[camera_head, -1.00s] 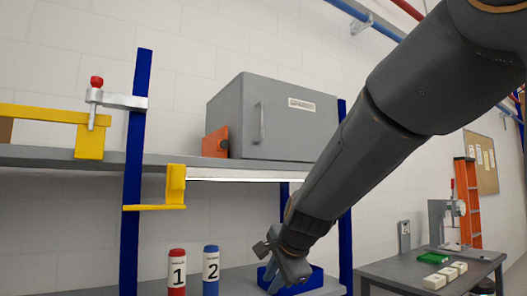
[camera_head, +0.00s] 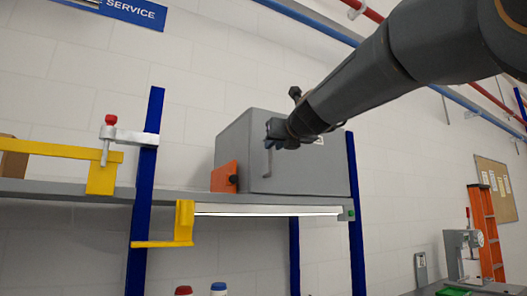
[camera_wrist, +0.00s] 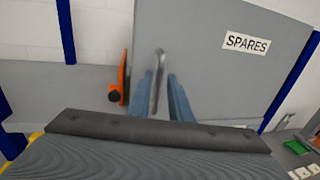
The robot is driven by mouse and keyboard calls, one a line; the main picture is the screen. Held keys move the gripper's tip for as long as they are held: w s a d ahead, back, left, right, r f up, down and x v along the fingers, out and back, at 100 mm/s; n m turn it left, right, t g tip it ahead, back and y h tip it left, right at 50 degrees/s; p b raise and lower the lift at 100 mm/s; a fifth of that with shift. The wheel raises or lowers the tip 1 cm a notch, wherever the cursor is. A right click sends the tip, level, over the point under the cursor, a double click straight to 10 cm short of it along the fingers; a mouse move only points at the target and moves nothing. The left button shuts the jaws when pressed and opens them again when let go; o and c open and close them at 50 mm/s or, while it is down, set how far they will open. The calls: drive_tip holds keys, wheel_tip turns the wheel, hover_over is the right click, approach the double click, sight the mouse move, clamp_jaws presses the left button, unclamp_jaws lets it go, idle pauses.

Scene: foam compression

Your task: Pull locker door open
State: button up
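The grey locker (camera_head: 310,172) stands on the upper shelf, and its door looks closed. The door fills much of the wrist view (camera_wrist: 215,75) and has a "SPARES" label (camera_wrist: 246,41). The upright bar handle (camera_head: 267,163) is near the door's left edge; it also shows in the wrist view (camera_wrist: 158,68). My gripper (camera_head: 274,132) is in front of the door by the handle's upper end. In the wrist view its two fingers (camera_wrist: 164,95) are apart, with the handle in line with the gap. I cannot tell whether they touch it.
An orange plate with a black knob (camera_head: 224,178) stands left of the handle. A yellow clamp (camera_head: 102,178) and a blue post (camera_head: 147,175) are further left. Red and blue capped bottles (camera_head: 218,289) are below the shelf (camera_head: 160,193).

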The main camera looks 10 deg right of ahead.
sight(271, 172)
drive_tip(key=shift+w+a+p, duration=0.15)
drive_tip(key=shift+w+p, duration=0.05)
drive_tip(key=shift+w, duration=0.95)
drive_tip(key=shift+w+a+p, duration=0.1)
drive_tip(key=shift+w+p, duration=0.05)
drive_tip(key=shift+w, duration=0.95)
clamp_jaws()
